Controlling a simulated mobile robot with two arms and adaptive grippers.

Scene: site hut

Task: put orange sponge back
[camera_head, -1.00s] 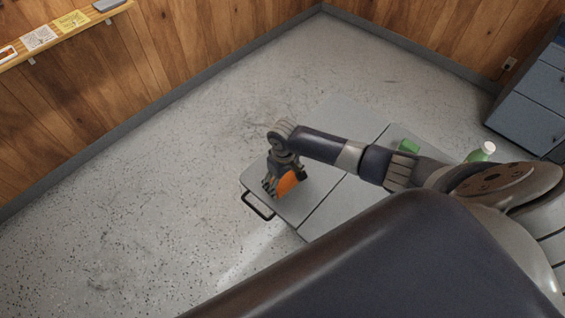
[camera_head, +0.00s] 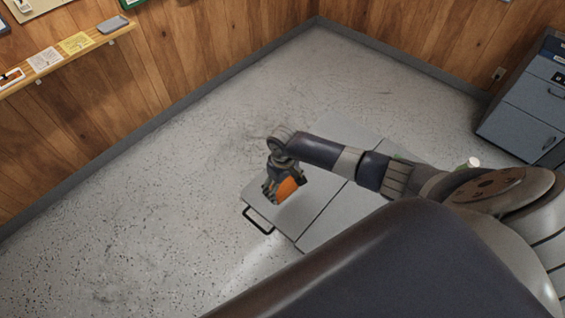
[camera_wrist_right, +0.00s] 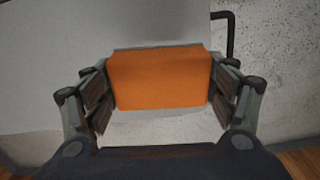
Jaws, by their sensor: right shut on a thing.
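The orange sponge (camera_head: 287,188) is a small block held in my right gripper (camera_head: 275,190). The gripper points down over the left end of the light grey table (camera_head: 338,220), and the sponge appears to be above the top. In the right wrist view the sponge (camera_wrist_right: 160,80) sits between the two fingers of the right gripper (camera_wrist_right: 160,95), its broad orange face showing. The fingers are shut on its sides. My left gripper is not in view.
The table has a black handle (camera_head: 257,221) at its left end. A white bottle cap (camera_head: 473,162) and a bit of green show behind my right arm. A wall shelf (camera_head: 75,55) holds cards and a grey item. A blue-grey cabinet (camera_head: 525,110) stands right. The floor left is clear.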

